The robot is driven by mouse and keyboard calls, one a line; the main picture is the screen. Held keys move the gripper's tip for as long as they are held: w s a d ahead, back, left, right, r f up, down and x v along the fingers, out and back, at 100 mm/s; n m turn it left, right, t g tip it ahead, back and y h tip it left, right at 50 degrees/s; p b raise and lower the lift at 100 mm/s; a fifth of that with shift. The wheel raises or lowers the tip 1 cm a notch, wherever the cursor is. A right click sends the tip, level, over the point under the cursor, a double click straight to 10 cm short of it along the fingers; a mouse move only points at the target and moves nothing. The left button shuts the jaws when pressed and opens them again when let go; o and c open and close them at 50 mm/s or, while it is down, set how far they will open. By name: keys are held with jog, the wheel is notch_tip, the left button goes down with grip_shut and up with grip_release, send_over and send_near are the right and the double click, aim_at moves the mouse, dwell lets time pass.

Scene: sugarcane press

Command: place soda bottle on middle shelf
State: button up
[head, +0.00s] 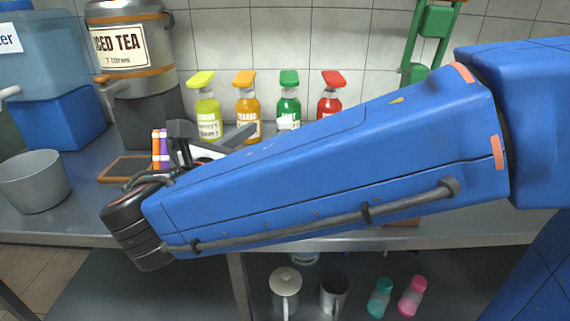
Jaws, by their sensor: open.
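I cannot tell for sure which item is the soda bottle. My gripper (212,142) is open above the left part of the counter, in front of the lime and orange bottles. My blue forearm hides part of the jaws' surroundings and the lower parts of the green and red bottles. A purple, white and orange upright item (159,149) shows just left of my gripper, partly hidden. The lower shelf (185,291) is partly visible below the counter.
An iced tea dispenser (130,80) and a water dispenser (45,52) stand at the back left. A grey bin (34,182) and a brown-framed tray (118,170) are nearer. A lidded jug (285,284), metal cup (334,292), teal bottle (380,298) and pink bottle (412,296) occupy the lower shelf.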

aim_at(279, 123)
jog(key=x, duration=0.7)
jog(key=shift+d+x, duration=0.25)
jog(key=shift+x, duration=1.7)
jog(key=shift+w+d, duration=0.3)
jog(key=shift+w, duration=0.2)
grip_shut()
